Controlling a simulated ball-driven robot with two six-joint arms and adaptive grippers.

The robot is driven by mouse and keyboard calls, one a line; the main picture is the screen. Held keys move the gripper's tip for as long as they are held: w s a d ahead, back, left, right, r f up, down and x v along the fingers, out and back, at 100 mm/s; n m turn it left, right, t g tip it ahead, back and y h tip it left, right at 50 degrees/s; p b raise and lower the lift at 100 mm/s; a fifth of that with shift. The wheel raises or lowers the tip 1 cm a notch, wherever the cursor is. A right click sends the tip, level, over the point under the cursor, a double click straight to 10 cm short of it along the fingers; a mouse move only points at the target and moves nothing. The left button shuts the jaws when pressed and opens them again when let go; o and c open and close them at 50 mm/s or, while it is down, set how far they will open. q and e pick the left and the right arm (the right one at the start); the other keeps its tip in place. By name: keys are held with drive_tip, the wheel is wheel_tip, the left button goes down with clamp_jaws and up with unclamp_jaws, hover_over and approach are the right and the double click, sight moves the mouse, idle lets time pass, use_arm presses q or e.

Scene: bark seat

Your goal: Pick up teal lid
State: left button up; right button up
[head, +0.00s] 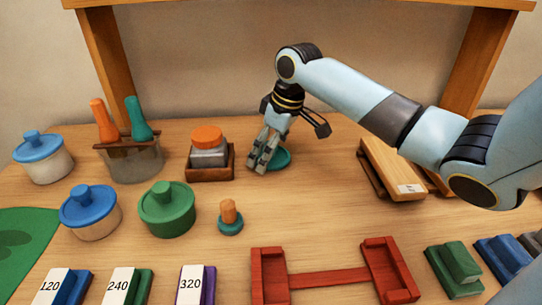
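The teal lid (283,158) lies low at the back middle of the wooden table, just right of the jar in the wooden tray. Its left part is hidden behind the grey fingers of my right gripper (264,156). My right gripper points down over the lid's left side, with its fingertips close to the lid. I cannot tell whether they touch it. The black finger links spread to both sides, but whether the fingers are open or shut on the lid is unclear. My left gripper is not in view.
An orange-topped jar (208,148) in a wooden tray stands left of the gripper. Green (167,210) and blue-lidded (90,212) pots stand further left. A teal piece with an orange knob (230,218) and a red frame (330,279) are nearer. A wooden block (393,167) lies right.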

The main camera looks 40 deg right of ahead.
drive_tip(key=c, duration=0.9)
drive_tip(key=shift+c, duration=0.2)
